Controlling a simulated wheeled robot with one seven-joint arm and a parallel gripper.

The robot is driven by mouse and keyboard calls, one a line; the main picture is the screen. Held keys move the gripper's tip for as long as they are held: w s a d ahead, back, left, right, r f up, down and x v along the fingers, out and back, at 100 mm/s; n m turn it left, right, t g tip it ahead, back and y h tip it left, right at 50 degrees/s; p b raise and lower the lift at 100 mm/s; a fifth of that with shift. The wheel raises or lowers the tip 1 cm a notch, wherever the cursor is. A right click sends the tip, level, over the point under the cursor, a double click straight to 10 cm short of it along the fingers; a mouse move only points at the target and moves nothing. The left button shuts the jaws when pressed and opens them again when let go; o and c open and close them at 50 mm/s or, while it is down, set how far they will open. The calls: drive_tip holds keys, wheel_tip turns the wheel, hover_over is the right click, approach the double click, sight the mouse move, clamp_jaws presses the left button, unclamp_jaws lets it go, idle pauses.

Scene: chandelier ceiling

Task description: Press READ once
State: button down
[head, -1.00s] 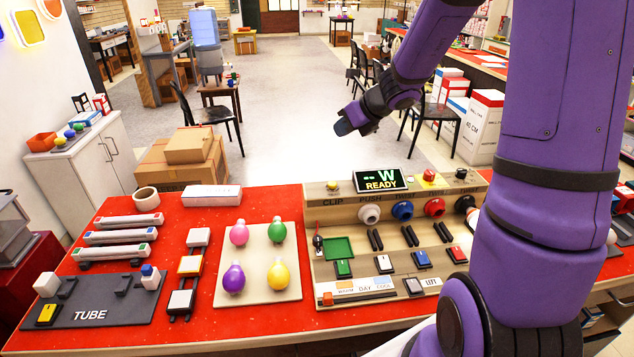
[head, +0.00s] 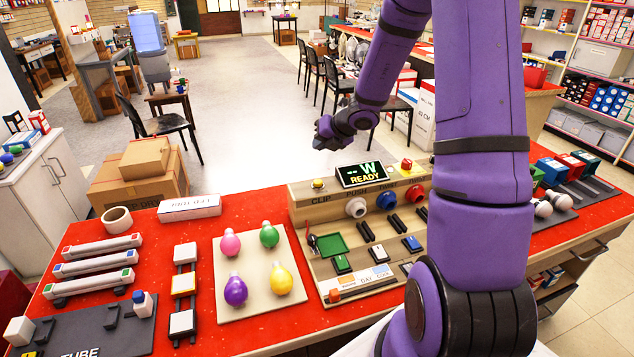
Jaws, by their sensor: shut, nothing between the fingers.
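A beige tester panel (head: 330,284) stands on the red table. Its tilted black display (head: 364,174) reads "--W" and "READY". A small yellow button (head: 318,184) sits left of the display, and a red button on a yellow base (head: 406,164) sits right of it. Green, white and blue switches (head: 411,244) lie on the lower front. I cannot make out a READ label; my arm hides the panel's right side. My gripper (head: 322,136) is shut and empty, in the air above and behind the display, apart from the panel.
A board with pink, green, purple and yellow bulbs (head: 281,280) lies left of the panel. Tubes (head: 98,264), a tape roll (head: 117,219) and a white box (head: 189,207) are farther left. Cardboard boxes (head: 140,175) and chairs stand behind the table.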

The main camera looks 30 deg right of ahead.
sight(320, 180)
drive_tip(key=shift+f, duration=0.15)
drive_tip(key=shift+f, duration=4.25)
drive_tip(key=shift+f, duration=0.1)
drive_tip(key=shift+f, duration=0.3)
drive_tip(key=shift+f, duration=0.45)
drive_tip(key=shift+r, duration=0.85)
drive_tip(key=shift+r, duration=0.1)
drive_tip(key=shift+r, duration=2.4)
